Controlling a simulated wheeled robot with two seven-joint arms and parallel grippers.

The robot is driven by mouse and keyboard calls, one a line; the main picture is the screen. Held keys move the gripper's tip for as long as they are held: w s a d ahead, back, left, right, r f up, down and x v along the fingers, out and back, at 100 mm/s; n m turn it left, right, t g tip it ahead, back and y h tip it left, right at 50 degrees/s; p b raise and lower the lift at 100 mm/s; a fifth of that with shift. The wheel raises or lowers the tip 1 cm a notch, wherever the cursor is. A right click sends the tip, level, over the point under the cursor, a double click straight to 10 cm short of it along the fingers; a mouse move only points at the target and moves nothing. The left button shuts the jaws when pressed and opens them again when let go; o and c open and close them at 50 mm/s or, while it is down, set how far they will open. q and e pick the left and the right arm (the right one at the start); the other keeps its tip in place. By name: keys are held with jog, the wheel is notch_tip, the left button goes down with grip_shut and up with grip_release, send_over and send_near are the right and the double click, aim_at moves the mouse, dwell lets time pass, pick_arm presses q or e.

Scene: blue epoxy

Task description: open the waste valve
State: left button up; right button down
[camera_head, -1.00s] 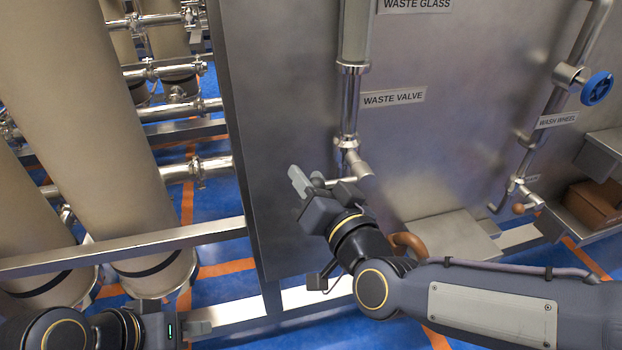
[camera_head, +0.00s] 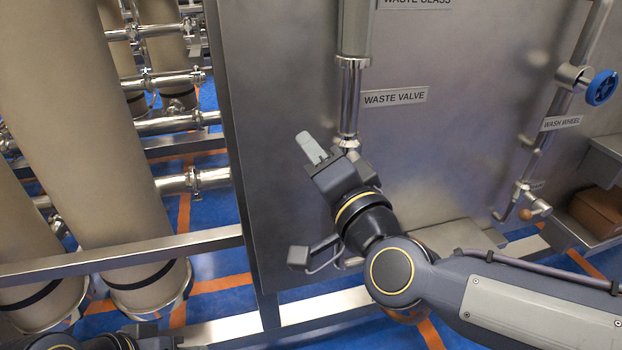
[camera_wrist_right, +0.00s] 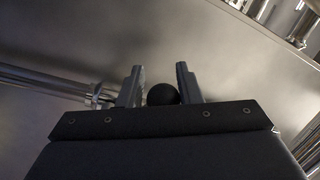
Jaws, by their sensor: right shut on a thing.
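The waste valve sits at the lower end of a shiny vertical pipe (camera_head: 349,100), just below the "WASTE VALVE" label (camera_head: 395,96). My right gripper (camera_head: 328,152) is in front of the valve and hides most of its body and handle. In the right wrist view a round black knob (camera_wrist_right: 163,94) sits between the two fingers of the right gripper (camera_wrist_right: 160,82), which is shut on it. The knob appears to be the end of the valve handle. Only a bit of my left gripper (camera_head: 142,331) shows at the bottom left edge, and its fingers are not clear.
A steel panel (camera_head: 450,150) stands behind the valve. A blue wash wheel (camera_head: 600,87) and its pipe are at right, with a brown box (camera_head: 598,210) on a ledge below. Large tan columns (camera_head: 85,130) and a steel rail (camera_head: 120,253) fill the left.

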jog(key=shift+w+d+r+m+t+h+b, duration=0.6)
jog(key=shift+d+m+b, duration=0.6)
jog(key=shift+m, duration=1.15)
jog(key=shift+w+d+r+m+t+h+b, duration=0.35)
jog(key=shift+d+r+m+b, duration=0.65)
jog(key=shift+m, duration=1.4)
jog(key=shift+w+d+r+m+t+h+b, duration=0.3)
jog(key=shift+d+r+m+h+b, duration=0.25)
jog(key=shift+d+m+b, duration=1.3)
jog(key=shift+a+m+p, duration=0.45)
jog(key=shift+m+p, duration=0.1)
jog(key=shift+m, duration=0.05)
jog(key=shift+f, duration=0.1)
jog(key=c, duration=1.1)
grip_release()
jog(key=shift+d, duration=0.1)
jog(key=shift+s, duration=0.1)
